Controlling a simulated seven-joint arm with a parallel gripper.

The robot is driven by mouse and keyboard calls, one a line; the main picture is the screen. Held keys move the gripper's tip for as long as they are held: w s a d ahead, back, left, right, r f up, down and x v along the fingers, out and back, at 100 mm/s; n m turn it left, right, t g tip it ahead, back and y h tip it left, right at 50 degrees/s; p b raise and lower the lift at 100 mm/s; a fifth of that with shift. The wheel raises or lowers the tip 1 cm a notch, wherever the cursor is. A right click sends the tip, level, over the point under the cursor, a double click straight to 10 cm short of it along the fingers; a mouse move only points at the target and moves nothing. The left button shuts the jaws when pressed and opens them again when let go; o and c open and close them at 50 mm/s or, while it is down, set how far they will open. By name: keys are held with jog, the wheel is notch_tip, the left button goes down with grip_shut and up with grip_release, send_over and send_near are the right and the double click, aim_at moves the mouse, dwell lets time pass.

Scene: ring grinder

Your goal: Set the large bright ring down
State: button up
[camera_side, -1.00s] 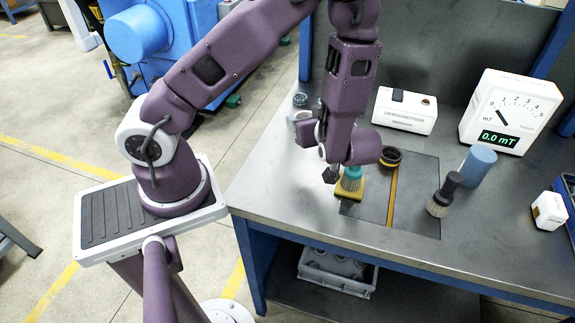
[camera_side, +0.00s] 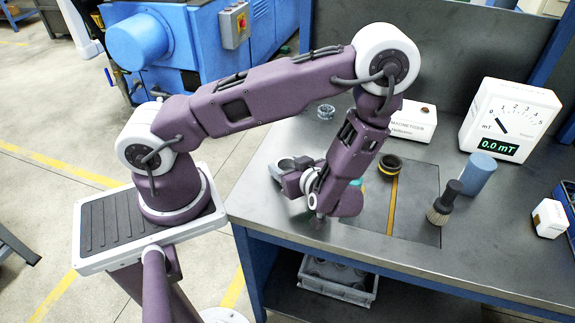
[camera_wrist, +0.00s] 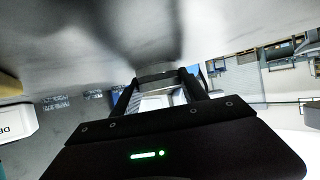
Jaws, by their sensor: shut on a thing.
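My gripper (camera_side: 316,219) is low over the left front part of the bench, tilted, with its fingers mostly hidden behind my wrist in the side view. In the wrist view, my gripper (camera_wrist: 160,84) is shut on a grey band, which I take to be the large bright ring (camera_wrist: 160,73), seen nearly edge-on between the fingertips. The ring cannot be made out in the side view. The bench surface (camera_wrist: 95,55) looks close to the fingers, but I cannot tell whether the ring touches it.
The bench (camera_side: 265,205) holds a dark round cup (camera_side: 389,164), a brush (camera_side: 443,205), a blue cylinder (camera_side: 477,174), the demagnetizer box (camera_side: 413,125) and the mT meter (camera_side: 508,120). Another metal ring (camera_side: 326,112) lies at the back left. The bench's front edge is near my gripper.

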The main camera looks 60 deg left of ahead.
jog(key=o, duration=1.6)
jog(key=shift+c, duration=0.2)
jog(key=shift+r, duration=0.1)
jog(key=v, duration=1.2)
